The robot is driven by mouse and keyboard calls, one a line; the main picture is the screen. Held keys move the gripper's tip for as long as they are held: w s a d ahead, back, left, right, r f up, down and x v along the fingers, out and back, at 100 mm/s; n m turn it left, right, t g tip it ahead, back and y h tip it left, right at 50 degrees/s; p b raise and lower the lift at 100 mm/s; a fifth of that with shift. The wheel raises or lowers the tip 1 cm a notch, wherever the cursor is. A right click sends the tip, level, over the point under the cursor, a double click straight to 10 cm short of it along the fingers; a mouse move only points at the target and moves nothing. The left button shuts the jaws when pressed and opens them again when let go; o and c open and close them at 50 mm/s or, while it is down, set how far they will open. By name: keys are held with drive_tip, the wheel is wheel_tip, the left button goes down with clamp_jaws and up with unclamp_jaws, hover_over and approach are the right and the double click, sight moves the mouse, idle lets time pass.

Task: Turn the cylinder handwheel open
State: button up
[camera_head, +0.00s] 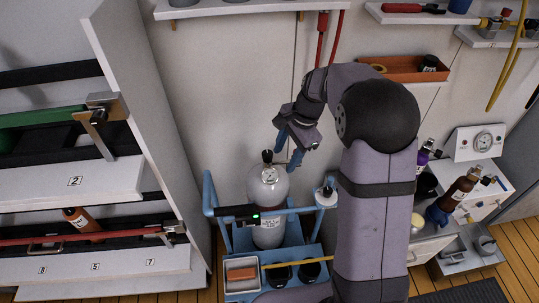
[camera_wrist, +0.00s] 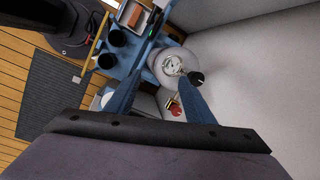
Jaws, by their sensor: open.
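The grey cylinder (camera_head: 268,196) stands upright in a blue trolley, with a small black handwheel (camera_head: 267,157) at its top. My gripper (camera_head: 288,150) has blue fingers and is open and empty, above and to the right of the cylinder top. In the wrist view the cylinder top (camera_wrist: 171,65) lies beyond the fingertips of my gripper (camera_wrist: 160,76). A black knob that looks like the handwheel (camera_wrist: 196,79) shows by the right fingertip, apart from the middle of the gap. I cannot tell whether that finger touches it.
The blue trolley (camera_head: 211,197) has a rail around the cylinder and a black device (camera_head: 237,211) on it. A shelf unit (camera_head: 130,60) stands at left. An orange tray (camera_head: 400,69) is on the wall at right. A gauge panel (camera_head: 475,142) stands further right.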

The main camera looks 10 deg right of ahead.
sight(268, 154)
drive_tip(key=w+f+m+y+b, duration=0.2)
drive_tip(key=w+f+m, duration=0.2)
drive_tip(key=w+m, duration=0.5)
drive_tip(key=shift+w+a+f+n+t+p, duration=0.15)
drive_tip(key=shift+w+a+f+n+p, duration=0.3)
drive_tip(key=shift+f, duration=0.7)
drive_tip(key=shift+w+a+f+n+t+p, duration=0.15)
drive_tip(key=shift+w+a+f, duration=0.35)
drive_tip(key=shift+f, duration=0.6)
drive_tip(key=shift+w+a+f+n+t+p, duration=0.1)
drive_tip(key=shift+w+a+f+n+p, duration=0.3)
drive_tip(key=shift+f, duration=0.75)
drive_tip(key=shift+a, duration=0.2)
drive_tip(key=shift+c, duration=0.7)
drive_tip(key=c, duration=0.9)
